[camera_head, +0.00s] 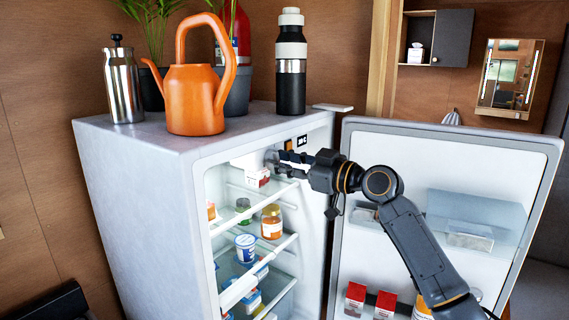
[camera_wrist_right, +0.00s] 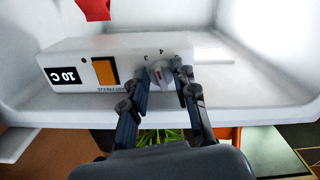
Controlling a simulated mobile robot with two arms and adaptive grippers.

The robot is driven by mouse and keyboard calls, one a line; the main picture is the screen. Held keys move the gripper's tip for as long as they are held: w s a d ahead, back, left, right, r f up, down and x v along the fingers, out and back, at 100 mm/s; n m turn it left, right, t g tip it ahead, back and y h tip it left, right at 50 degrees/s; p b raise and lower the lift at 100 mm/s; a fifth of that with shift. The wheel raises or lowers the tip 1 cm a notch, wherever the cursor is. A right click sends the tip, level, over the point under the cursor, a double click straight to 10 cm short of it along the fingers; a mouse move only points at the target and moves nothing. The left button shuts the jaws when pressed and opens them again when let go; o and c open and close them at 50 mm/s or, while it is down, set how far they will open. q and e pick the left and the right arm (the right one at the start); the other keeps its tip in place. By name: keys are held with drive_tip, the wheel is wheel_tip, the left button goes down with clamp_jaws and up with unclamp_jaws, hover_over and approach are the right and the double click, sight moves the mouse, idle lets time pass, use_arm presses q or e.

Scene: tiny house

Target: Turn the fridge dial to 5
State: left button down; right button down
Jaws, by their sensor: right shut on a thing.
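The fridge (camera_head: 140,190) stands open at the centre of the head view. Its control box (camera_wrist_right: 75,55) hangs under the fridge ceiling and appears upside down in the right wrist view. It carries a small grey-white dial (camera_wrist_right: 161,75) with the digits 3 and 4 readable beside it. The dial's exact setting is hard to tell. My right gripper (camera_wrist_right: 160,69) has one finger on each side of the dial and is shut on it. In the head view my right gripper (camera_head: 277,164) reaches inside the upper fridge. My left gripper is not in view.
The fridge door (camera_head: 400,150) is swung open on the right, behind my right arm. Shelves below hold jars (camera_head: 271,222) and tubs (camera_head: 245,248). A watering can (camera_head: 195,98), a steel flask (camera_head: 122,85) and a black bottle (camera_head: 291,75) stand on top.

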drive_tip(key=m, duration=0.4)
drive_tip(key=m+p, duration=0.1)
drive_tip(key=shift+s+a+r+m, duration=0.1)
drive_tip(key=shift+s+m, duration=0.05)
drive_tip(key=shift+m, duration=0.15)
drive_tip(key=m+p, duration=0.1)
drive_tip(key=m, duration=0.2)
drive_tip(key=shift+p, duration=0.3)
drive_tip(key=shift+s+m+p, duration=0.1)
drive_tip(key=shift+m+p, duration=0.55)
drive_tip(key=shift+m, duration=1.05)
drive_tip(key=c, duration=1.1)
unclamp_jaws()
drive_tip(key=shift+o, duration=0.2)
